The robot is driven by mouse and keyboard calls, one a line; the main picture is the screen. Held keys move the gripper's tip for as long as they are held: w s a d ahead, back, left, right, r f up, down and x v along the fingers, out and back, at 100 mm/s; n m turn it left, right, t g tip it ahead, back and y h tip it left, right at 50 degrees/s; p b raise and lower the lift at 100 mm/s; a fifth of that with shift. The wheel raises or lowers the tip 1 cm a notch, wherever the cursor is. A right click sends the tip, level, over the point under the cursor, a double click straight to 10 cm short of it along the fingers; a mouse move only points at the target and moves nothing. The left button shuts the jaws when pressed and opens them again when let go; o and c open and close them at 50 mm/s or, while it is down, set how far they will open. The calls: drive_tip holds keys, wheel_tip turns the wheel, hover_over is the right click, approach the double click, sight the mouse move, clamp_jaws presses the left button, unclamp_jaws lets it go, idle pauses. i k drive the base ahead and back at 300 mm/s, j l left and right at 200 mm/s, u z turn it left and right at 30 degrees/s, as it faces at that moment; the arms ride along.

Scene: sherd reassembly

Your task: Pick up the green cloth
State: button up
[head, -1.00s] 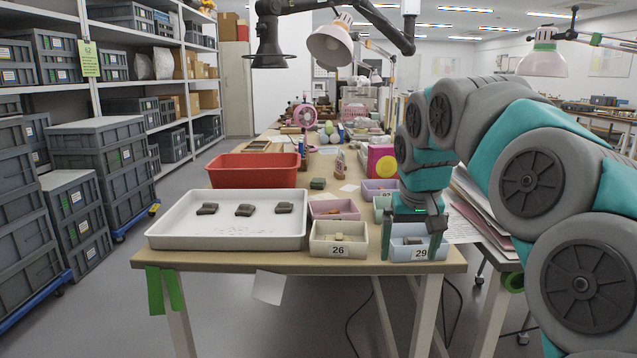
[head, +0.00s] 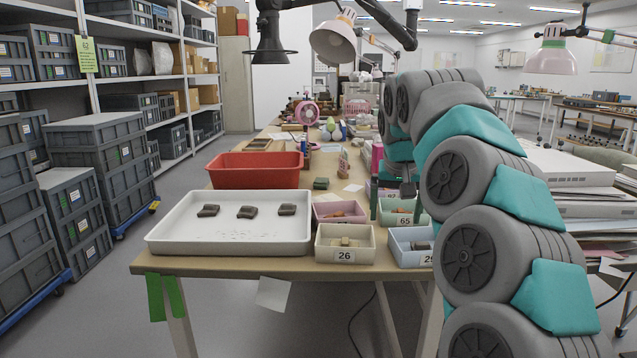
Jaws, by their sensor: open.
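Two green strips (head: 165,297), which look like cloth or tape, hang over the front left edge of the table (head: 215,266). A small dark green block-like item (head: 321,184) lies on the table behind the white tray; I cannot tell whether it is cloth. My gripper (head: 396,207) points down around the small bin marked 65, right of both green things and apart from them. Its fingers are spread, with nothing seen between them. My arm partly hides the gripper.
A white tray (head: 232,249) holds three dark sherds. A red bin (head: 257,170) stands behind it. Small bins marked 26 (head: 345,257), 65 (head: 403,218) and 29 (head: 405,259) crowd the right side. Lamps hang overhead. Floor is clear in front at left.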

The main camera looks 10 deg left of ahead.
sight(320, 184)
drive_tip(key=i+j, duration=1.15)
